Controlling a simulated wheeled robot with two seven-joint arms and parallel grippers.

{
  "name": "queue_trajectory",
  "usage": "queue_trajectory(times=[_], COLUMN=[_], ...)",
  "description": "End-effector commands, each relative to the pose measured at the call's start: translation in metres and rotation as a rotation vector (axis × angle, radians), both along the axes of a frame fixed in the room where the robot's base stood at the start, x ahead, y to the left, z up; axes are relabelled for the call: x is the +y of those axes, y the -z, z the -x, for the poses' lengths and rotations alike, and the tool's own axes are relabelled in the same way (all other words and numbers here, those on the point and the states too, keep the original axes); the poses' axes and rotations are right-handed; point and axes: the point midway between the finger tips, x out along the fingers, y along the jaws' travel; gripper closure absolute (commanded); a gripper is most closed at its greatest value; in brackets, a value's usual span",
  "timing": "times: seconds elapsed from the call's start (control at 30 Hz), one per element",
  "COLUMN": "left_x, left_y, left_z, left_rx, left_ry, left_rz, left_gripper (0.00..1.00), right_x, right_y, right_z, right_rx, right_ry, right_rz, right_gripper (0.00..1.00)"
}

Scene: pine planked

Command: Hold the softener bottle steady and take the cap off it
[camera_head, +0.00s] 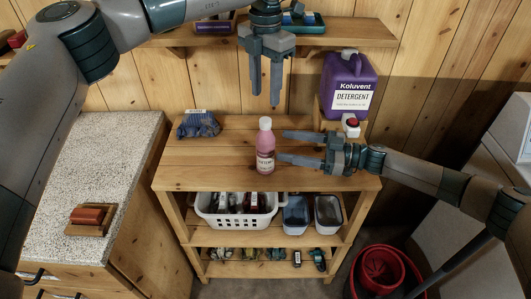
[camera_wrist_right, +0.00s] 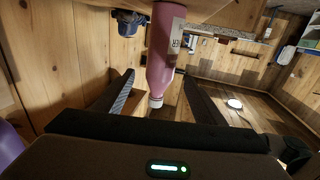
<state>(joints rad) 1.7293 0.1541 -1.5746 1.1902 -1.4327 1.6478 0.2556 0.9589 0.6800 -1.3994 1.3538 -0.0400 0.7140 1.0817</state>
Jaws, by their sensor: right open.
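The pink softener bottle (camera_head: 265,148) stands upright near the front of the wooden shelf top, with its pale cap (camera_head: 265,123) on. My right gripper (camera_head: 283,146) is open just to the right of the bottle, its fingers pointing at it on either side. In the right wrist view the bottle (camera_wrist_right: 165,45) looks upside down, with its cap (camera_wrist_right: 156,102) between the two dark fingers in the picture; no contact shows. My left gripper (camera_head: 265,98) points down above the cap, its fingers apart and nothing between them.
A purple detergent jug (camera_head: 347,85) and a small red-capped container (camera_head: 351,125) stand behind right. A blue-grey cloth bundle (camera_head: 198,125) lies at the back left. A white basket (camera_head: 241,218) sits on the shelf below. The top left of the bottle is clear.

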Motion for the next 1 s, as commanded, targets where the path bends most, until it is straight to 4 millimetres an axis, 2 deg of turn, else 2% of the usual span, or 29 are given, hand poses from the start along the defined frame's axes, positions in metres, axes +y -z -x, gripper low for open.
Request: queue_trajectory(times=[0.03, 0.3, 0.5, 0.93, 0.97, 1.0], left_x=[0.000, 0.000, 0.000, 0.000, 0.000, 0.000], left_y=[0.000, 0.000, 0.000, 0.000, 0.000, 0.000], left_z=[0.000, 0.000, 0.000, 0.000, 0.000, 0.000], left_rx=[0.000, 0.000, 0.000, 0.000, 0.000, 0.000], left_ry=[0.000, 0.000, 0.000, 0.000, 0.000, 0.000], left_rz=[0.000, 0.000, 0.000, 0.000, 0.000, 0.000], left_gripper=[0.60, 0.60, 0.60, 0.60, 0.60, 0.60], right_x=[0.004, 0.047, 0.066, 0.073, 0.073, 0.073], right_y=[0.005, 0.003, 0.003, 0.004, 0.004, 0.004], right_z=[0.000, -0.010, -0.015, -0.016, -0.016, -0.016], right_rx=[0.002, -0.001, 0.000, 0.001, 0.000, 0.000], right_ry=[-0.002, -0.002, -0.001, 0.000, 0.000, 0.000], right_rz=[-0.001, -0.001, 0.000, 0.001, 0.001, 0.001], right_gripper=[0.36, 0.36, 0.36, 0.36, 0.38, 0.48])
